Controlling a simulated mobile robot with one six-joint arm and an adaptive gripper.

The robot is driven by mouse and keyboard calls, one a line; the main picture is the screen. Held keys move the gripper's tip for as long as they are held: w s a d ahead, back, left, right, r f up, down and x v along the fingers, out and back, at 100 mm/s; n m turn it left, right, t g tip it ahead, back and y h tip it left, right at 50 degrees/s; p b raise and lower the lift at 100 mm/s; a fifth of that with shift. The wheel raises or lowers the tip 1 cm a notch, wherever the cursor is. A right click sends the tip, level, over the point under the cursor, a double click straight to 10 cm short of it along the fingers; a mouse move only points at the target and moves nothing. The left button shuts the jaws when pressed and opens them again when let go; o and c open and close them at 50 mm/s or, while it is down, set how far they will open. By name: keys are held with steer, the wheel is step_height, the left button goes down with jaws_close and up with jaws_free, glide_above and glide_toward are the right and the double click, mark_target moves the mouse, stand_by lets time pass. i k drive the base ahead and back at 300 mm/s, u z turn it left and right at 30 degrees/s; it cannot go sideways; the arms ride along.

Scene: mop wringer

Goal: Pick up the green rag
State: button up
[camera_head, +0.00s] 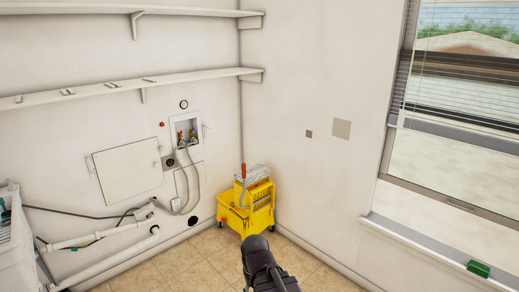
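A small green block-like item (478,268), which looks like the green rag, lies at the lower right on the window sill. It is small in view, so I cannot make out its folds or cloth texture. A black rounded part of my own arm rises from the bottom middle, well to the left of the green item. No gripper fingers show in this view.
A yellow mop bucket with wringer (248,205) stands on the tiled floor in the corner. White pipes and hoses (100,235) run along the left wall, beside a white basket (12,245). The window sill (420,240) juts out at right. Floor in the middle is clear.

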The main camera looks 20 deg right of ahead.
mark_target(479, 268)
steer(key=z, duration=0.45)
steer(key=i, duration=0.5)
steer(key=z, duration=0.8)
steer(key=i, duration=0.5)
steer(key=z, duration=0.6)
steer(key=i, duration=0.9)
steer(key=z, duration=0.35)
